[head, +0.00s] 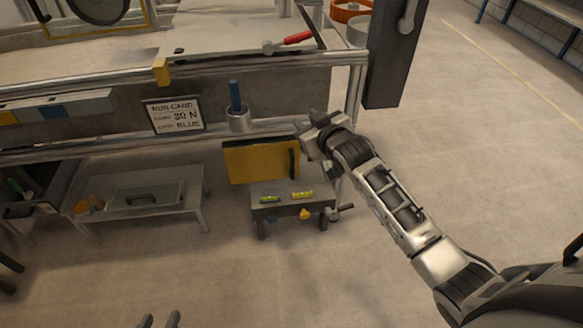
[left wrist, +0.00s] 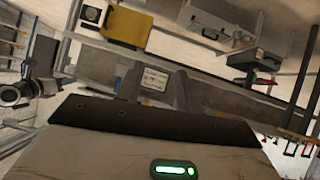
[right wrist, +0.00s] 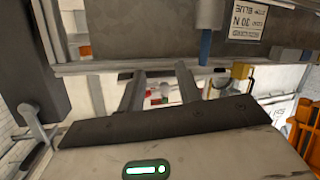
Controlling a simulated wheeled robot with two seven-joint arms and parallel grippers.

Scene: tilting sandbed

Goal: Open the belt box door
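The belt box's yellow door (head: 262,163) hangs under the bench at centre and looks closed. It also shows in the left wrist view (left wrist: 124,28). A dark upright handle (head: 292,160) is on its right side. My right gripper (head: 312,126) is up and right of the handle, near the door's upper right corner; I cannot see it touching. Its fingers are apart and empty in the right wrist view (right wrist: 160,80). My left gripper (head: 160,319) is low at the bottom edge, far from the door, open and empty in the left wrist view (left wrist: 157,85).
A small grey stand (head: 290,209) with two green-yellow levels is below the door. A blue-handled tool stands in a grey cup (head: 238,121) above it. A run card (head: 174,115) hangs left. A dark post (head: 388,60) rises right. Floor in front is clear.

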